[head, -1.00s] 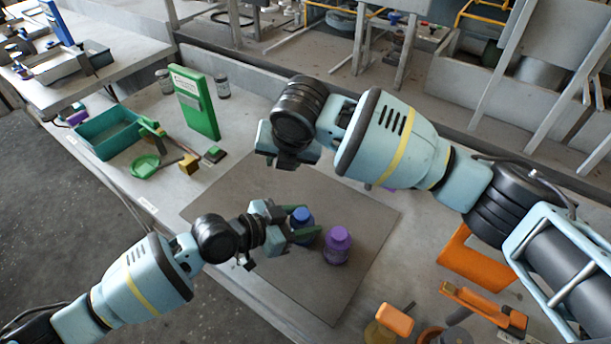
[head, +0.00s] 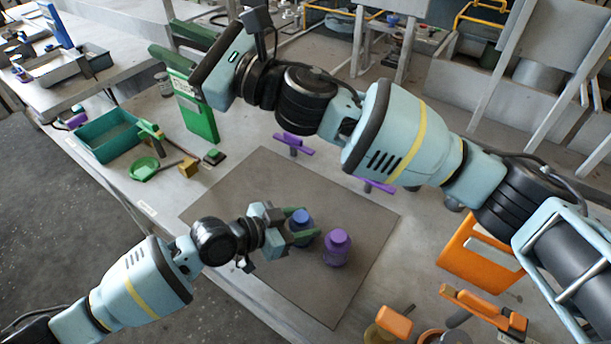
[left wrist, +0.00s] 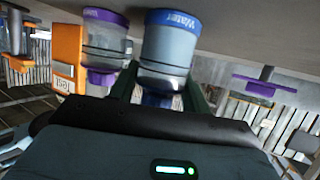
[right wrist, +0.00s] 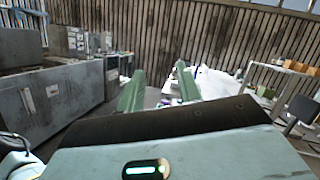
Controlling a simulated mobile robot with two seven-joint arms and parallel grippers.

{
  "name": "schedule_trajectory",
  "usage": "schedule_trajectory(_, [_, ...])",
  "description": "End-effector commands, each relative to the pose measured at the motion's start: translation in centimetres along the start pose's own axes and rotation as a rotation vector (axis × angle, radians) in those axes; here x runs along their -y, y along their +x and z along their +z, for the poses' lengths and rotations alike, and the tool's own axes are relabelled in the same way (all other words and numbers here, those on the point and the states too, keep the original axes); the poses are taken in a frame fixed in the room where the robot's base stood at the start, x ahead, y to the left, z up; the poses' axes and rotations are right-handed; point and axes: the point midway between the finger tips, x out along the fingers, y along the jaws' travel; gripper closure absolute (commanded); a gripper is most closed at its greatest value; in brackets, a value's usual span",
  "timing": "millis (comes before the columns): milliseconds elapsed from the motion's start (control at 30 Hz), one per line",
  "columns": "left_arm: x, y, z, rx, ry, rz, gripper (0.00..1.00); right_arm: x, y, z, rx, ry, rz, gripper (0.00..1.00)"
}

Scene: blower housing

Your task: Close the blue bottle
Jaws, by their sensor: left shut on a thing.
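The blue bottle (head: 302,219) stands on the grey mat (head: 255,180), with a blue top facing up in the head view. I cannot tell whether that top is fully closed. My right gripper (head: 182,48) is raised at the upper left, far from the bottle. Its fingers (right wrist: 157,92) are apart with nothing between them.
A purple-topped bottle (head: 337,247) stands close beside the blue one. A green case (head: 197,118) is below the right gripper, near a teal tray (head: 105,135). Purple-handled tools (head: 293,145) lie behind the mat. Orange items (head: 480,250) are at the right. The mat's left part is clear.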

Motion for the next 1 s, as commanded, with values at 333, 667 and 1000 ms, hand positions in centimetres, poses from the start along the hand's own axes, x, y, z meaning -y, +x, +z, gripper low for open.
schedule_trajectory(333, [0.1,0.0,0.1,0.001,0.000,-0.001,1.00,-9.0,-2.5,2.1,0.169,-0.481,0.469,0.65])
schedule_trajectory(667, [0.0,0.0,0.1,0.001,0.000,-0.001,1.00,-14.6,-8.0,-2.6,0.160,-0.913,0.952,0.65])
schedule_trajectory(1000, [0.0,0.0,0.1,0.001,0.000,0.000,1.00,-13.1,-15.4,-9.9,-0.053,-1.273,1.461,0.65])
